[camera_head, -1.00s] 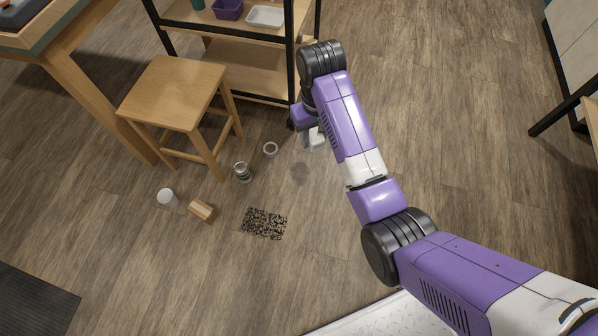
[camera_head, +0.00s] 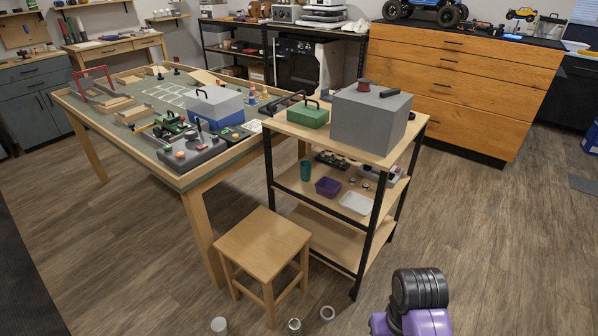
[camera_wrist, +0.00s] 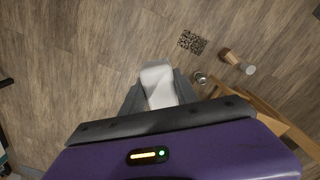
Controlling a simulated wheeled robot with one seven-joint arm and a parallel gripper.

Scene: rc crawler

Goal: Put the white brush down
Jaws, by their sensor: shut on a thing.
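The white brush (camera_wrist: 157,76) shows in the wrist view between the two grey fingers of my gripper (camera_wrist: 160,92). My gripper is shut on it and holds it over the wood floor. I see only part of the brush, and its bristles cannot be made out. In the head view only a purple and black part of my arm shows at the bottom right; the gripper and the brush are out of that view.
A black speckled patch (camera_wrist: 193,42), a wooden block (camera_wrist: 230,57), a white cup (camera_wrist: 250,70) and a metal can (camera_wrist: 200,78) are on the floor. A wooden stool (camera_head: 262,245) stands beside a shelf cart (camera_head: 335,137). Open floor (camera_head: 480,220) lies to the right.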

